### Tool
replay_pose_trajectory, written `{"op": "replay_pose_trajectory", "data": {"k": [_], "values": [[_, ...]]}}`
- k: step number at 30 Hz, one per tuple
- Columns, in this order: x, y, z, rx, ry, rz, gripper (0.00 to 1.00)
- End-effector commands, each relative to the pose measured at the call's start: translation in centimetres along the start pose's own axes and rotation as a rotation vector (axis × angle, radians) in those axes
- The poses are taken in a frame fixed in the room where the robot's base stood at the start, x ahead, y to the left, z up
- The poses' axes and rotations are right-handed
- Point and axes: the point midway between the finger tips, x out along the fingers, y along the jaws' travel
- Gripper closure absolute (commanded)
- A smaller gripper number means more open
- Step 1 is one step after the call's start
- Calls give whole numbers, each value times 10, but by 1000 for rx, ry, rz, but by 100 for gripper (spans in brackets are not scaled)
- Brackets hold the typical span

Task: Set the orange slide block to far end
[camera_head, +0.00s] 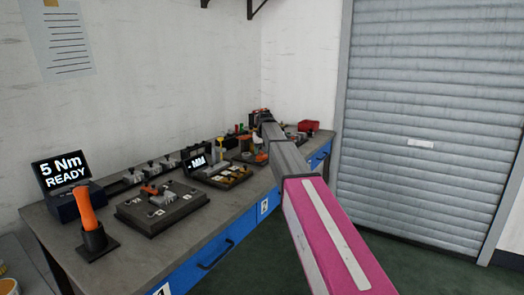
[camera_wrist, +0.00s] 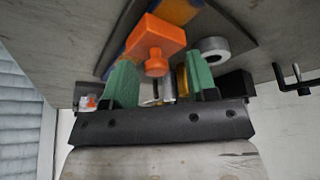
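The orange slide block (camera_wrist: 158,38), with a round orange knob (camera_wrist: 156,66) on it, shows at the upper middle of the wrist view. It sits on a dark base plate with a blue and yellow strip beside it. My gripper (camera_wrist: 160,62) has two green fingers spread apart, so it is open. The knob shows between the fingertips, with a gap to the right finger; I cannot tell whether the left finger touches the block. In the head view my arm reaches to the bench's far end and hides the gripper; I cannot pick out the slide block there.
A grey metal ring (camera_wrist: 214,46) stands close to the right finger. A black crank-like handle (camera_wrist: 291,80) is further right. On the bench (camera_head: 72,228) are a fixture plate (camera_head: 160,209), an orange-handled tool (camera_head: 87,212), a "5 Nm READY" display (camera_head: 62,171) and a red bin (camera_head: 308,125).

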Motion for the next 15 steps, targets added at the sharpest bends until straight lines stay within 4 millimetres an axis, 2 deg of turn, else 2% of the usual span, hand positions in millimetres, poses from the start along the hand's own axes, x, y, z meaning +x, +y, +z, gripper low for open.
{"op": "replay_pose_trajectory", "data": {"k": [5,8,15], "values": [[-4,1,-1,0,2,1,48],[-14,1,-1,0,3,1,48],[-58,0,0,0,2,1,48]]}}
